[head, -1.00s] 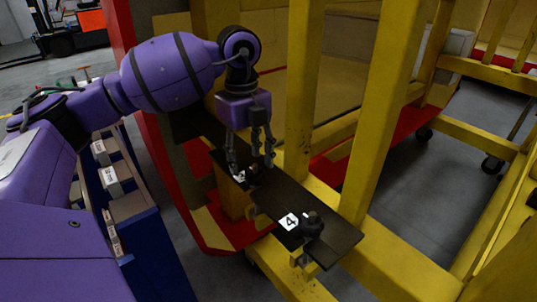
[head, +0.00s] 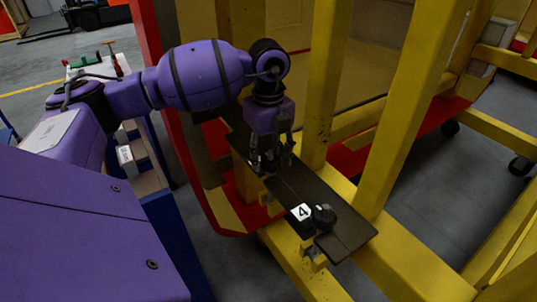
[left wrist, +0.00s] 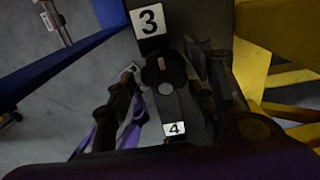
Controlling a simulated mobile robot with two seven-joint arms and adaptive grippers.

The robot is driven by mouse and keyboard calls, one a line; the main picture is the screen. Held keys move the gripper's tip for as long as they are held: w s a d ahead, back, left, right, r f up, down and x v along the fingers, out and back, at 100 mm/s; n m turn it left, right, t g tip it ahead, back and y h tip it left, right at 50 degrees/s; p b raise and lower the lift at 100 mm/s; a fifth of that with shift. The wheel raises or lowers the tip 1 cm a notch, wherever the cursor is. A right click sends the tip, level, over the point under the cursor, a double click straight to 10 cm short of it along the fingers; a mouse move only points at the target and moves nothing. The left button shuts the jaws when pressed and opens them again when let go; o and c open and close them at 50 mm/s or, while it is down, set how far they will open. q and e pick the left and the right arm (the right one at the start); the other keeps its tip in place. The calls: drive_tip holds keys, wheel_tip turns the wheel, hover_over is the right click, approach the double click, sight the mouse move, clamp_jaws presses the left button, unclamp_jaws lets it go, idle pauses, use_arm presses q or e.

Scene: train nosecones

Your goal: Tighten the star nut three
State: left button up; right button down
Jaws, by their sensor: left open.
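Star nut three (left wrist: 165,72) is a dark round knob beside the white "3" label (left wrist: 149,22) in the left wrist view. My left gripper (head: 270,166) is pointed down over the black plate (head: 345,238). Its fingers are apart, on either side of the nut, in the left wrist view (left wrist: 170,90). I cannot tell whether they touch it. In the head view the fingers hide most of this nut. Another dark star nut (head: 323,217) sits by the "4" label (head: 301,212) near the plate's front end. My right gripper is out of view.
Yellow frame posts (head: 410,110) rise close on the right of the plate. A red and yellow panel (head: 184,150) stands to its left. A blue rack (head: 178,235) with labelled bins is lower left. Grey floor (head: 430,210) shows at right.

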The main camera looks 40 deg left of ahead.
use_arm(q)
drive_tip(key=c, duration=0.9)
drive_tip(key=shift+c, duration=0.9)
